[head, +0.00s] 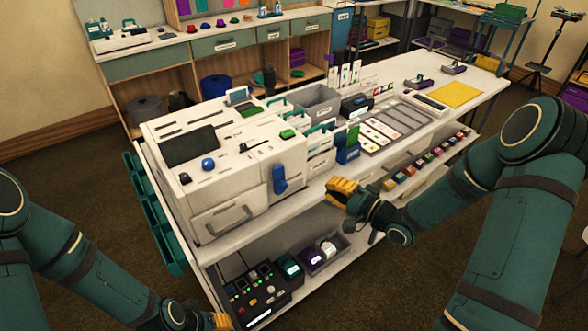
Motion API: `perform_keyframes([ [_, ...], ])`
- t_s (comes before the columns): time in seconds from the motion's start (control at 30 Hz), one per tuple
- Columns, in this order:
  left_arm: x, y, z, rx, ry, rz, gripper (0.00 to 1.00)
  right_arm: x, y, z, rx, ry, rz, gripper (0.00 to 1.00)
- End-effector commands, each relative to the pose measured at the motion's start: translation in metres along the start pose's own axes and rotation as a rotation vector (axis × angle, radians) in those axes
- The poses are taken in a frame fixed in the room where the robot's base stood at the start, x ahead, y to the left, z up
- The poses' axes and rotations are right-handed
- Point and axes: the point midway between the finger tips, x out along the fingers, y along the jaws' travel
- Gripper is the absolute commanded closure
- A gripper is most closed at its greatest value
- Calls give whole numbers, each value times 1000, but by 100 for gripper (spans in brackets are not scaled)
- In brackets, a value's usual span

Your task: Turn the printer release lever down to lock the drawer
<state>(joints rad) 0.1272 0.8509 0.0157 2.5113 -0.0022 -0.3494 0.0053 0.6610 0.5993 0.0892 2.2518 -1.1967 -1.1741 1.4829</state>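The white printer (240,182) stands at the left end of the long white table. A drawer front with a grey handle (228,220) is on its near face and looks closed. A blue lever (279,181) sits on the right part of the printer and stands roughly upright; its exact turn is hard to tell. My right gripper (341,188), with yellow fingertips, is to the right of the lever, apart from it, by the table's front edge. Its finger opening is unclear. My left gripper (221,321) is low at the bottom edge, partly cut off, away from the printer.
A green button (287,134) and a blue knob (208,163) are on the printer's top. A grey bin (318,104) and a card tray (398,124) stand farther along the table. The lower shelf holds a black control box (250,294). Teal bins (160,222) hang at the left end.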

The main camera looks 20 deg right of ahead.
Motion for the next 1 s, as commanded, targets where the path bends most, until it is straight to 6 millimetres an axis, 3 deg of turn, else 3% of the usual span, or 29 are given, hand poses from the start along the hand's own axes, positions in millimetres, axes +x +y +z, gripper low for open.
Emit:
perform_keyframes([
  [0.17, -3, 1, 0, 0, -2, 0, 61, -9, -15, -5, 39, -26, -48, 100],
  [0.57, -2, 1, 1, 0, -2, 0, 61, -7, -15, -5, 44, -30, -51, 100],
  [0.77, 1, 0, 0, 0, -1, 0, 61, 15, -15, -3, 44, -33, -52, 100],
  [1.0, 7, -3, 0, 1, 2, 0, 61, 62, -18, -2, 43, -32, -52, 100],
])
